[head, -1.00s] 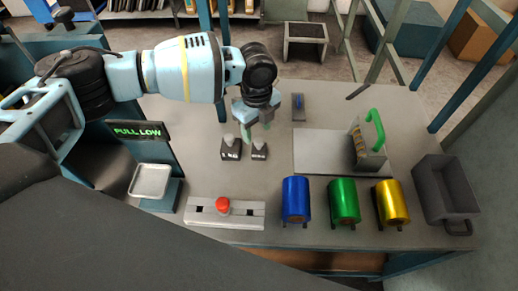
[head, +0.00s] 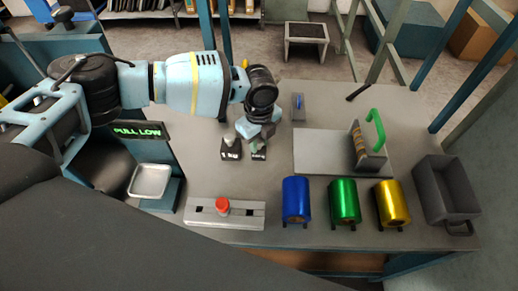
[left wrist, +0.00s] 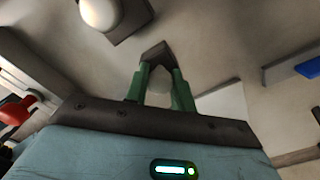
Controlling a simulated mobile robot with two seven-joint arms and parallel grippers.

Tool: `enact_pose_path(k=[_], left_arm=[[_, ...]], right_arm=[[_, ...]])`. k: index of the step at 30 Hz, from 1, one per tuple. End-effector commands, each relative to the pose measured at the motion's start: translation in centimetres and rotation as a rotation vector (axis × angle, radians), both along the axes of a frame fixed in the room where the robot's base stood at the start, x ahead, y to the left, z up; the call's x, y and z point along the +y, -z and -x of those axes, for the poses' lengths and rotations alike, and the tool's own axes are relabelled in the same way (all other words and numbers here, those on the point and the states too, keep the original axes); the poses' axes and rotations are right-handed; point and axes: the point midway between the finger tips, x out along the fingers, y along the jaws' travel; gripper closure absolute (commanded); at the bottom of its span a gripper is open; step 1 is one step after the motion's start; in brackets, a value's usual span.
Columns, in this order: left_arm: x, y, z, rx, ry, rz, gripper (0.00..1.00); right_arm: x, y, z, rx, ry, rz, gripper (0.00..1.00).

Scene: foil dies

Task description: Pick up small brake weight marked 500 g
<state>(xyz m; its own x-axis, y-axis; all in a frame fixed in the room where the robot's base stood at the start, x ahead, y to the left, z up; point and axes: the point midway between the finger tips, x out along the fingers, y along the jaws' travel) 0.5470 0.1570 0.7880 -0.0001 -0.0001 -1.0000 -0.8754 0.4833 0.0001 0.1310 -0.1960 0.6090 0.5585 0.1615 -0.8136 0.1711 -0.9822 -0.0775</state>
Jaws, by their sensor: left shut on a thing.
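The small dark brake weight (head: 259,154) stands on the grey table in the head view, under my left gripper (head: 258,146). Its label is partly hidden, too small to read. In the left wrist view my left gripper's green fingers (left wrist: 160,88) are closed on the small weight (left wrist: 155,53), and its pale knob shows between them. The larger weight marked 1 kg (head: 231,152) stands just to the left, apart from the fingers; it also shows in the left wrist view (left wrist: 110,18). I cannot see that the small weight is lifted. My right gripper is not in view.
A green-handled die (head: 371,145) sits on a pale plate at right. A grey bin (head: 446,190), a red-button bar (head: 224,212) and a scale pan (head: 150,181) stand around.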

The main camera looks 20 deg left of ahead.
Motion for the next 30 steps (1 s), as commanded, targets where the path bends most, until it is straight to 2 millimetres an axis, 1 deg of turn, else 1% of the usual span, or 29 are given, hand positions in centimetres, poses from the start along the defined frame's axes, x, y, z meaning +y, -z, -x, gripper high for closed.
enact_pose_path(k=[12, 16, 20, 24, 30], left_arm=[[0.0, -0.1, -0.1, -0.002, -0.001, 0.001, 1.0], [0.0, -0.8, -0.1, -0.003, -0.001, 0.001, 1.0], [0.0, -2.7, -0.1, -0.004, 0.0, 0.002, 1.0], [0.0, -5.4, -0.1, -0.006, 0.001, 0.003, 1.0], [0.0, -8.6, -0.1, -0.005, 0.0, 0.002, 1.0]], right_arm=[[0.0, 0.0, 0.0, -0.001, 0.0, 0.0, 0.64], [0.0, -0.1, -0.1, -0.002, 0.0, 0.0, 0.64], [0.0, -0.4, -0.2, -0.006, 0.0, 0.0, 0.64], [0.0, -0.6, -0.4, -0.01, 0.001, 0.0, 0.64], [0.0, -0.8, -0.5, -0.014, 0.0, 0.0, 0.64]])
